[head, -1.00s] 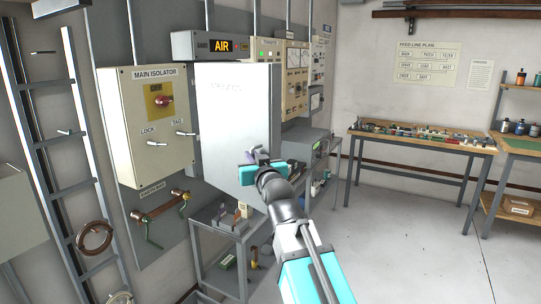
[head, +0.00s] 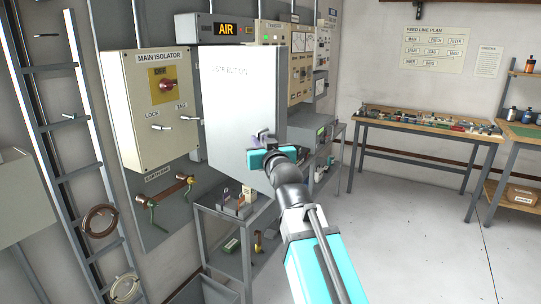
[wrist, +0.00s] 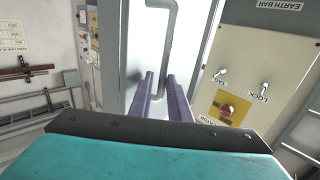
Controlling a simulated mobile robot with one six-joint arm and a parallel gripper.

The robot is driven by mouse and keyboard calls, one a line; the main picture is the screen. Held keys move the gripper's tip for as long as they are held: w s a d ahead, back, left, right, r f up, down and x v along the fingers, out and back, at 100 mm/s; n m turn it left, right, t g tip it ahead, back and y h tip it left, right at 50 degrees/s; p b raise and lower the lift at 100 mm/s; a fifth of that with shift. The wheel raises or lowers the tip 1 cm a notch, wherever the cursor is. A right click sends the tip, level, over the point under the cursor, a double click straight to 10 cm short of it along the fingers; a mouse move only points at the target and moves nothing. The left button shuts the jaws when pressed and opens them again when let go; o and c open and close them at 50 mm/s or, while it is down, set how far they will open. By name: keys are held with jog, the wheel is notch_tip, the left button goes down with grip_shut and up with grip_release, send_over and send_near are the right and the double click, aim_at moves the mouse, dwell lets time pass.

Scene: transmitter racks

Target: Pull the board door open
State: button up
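The board door (head: 240,105) is a plain white panel with faint lettering near its top, in the middle of the head view. It stands out in front of the grey rack, with its right edge showing. My gripper (head: 268,152) is at the door's lower right part. In the wrist view the door's grey bar handle (wrist: 171,40) runs down between my two purple fingers (wrist: 161,85). The fingers are close together with the bar between them, and they look shut on it. The exact contact is too small to see. In the head view my gripper hides the handle.
The main isolator box (head: 155,110) with a red knob and levers is left of the door. A small grey bench (head: 235,225) with loose parts is below the door. A wooden workbench (head: 430,125) stands at the right wall. The floor (head: 420,240) at the right is clear.

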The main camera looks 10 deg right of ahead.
jog(key=s+d+b, duration=0.2)
jog(key=s+b, duration=1)
jog(key=b, duration=0.3)
jog(key=shift+s, duration=0.4)
dwell(0.6)
jog(key=shift+r, duration=0.1)
dwell(0.3)
